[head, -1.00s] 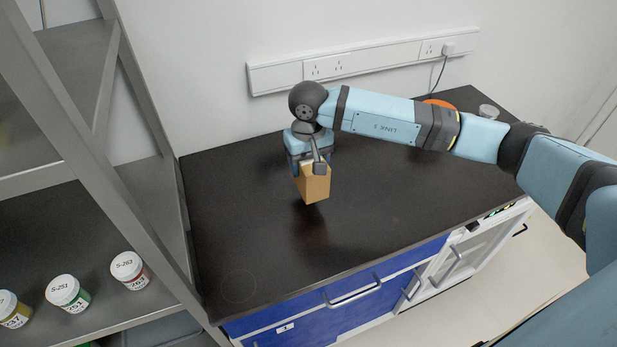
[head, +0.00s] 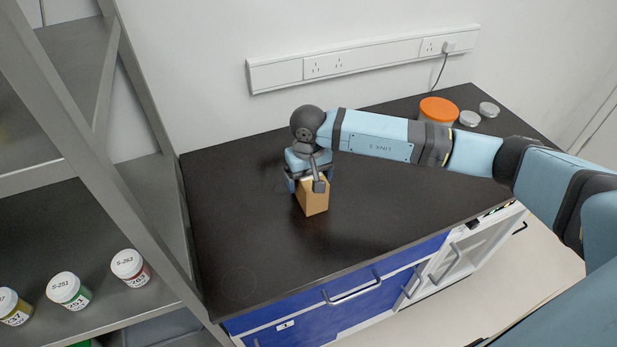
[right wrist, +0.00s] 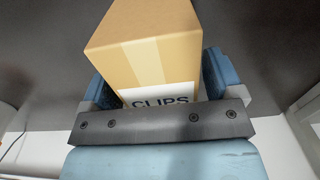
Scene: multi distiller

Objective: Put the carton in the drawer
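The carton (head: 313,198) is a small tan box. It stands upright on the dark counter, or just at its surface. In the right wrist view the carton (right wrist: 145,55) shows a tape strip and a white label reading "CLIPS". My right gripper (head: 307,183) comes down from above, with a finger on each side of the carton, and looks shut on it. The blue drawer (head: 290,312) with a bar handle (head: 352,291) is shut, under the counter's front edge. My left gripper is not in view.
The counter top (head: 240,215) is clear around the carton. An orange-lidded jar (head: 439,108) and two small grey-lidded containers (head: 488,109) stand at the back right. A metal shelf with several labelled jars (head: 68,290) is at left. A socket rail (head: 360,60) runs along the wall.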

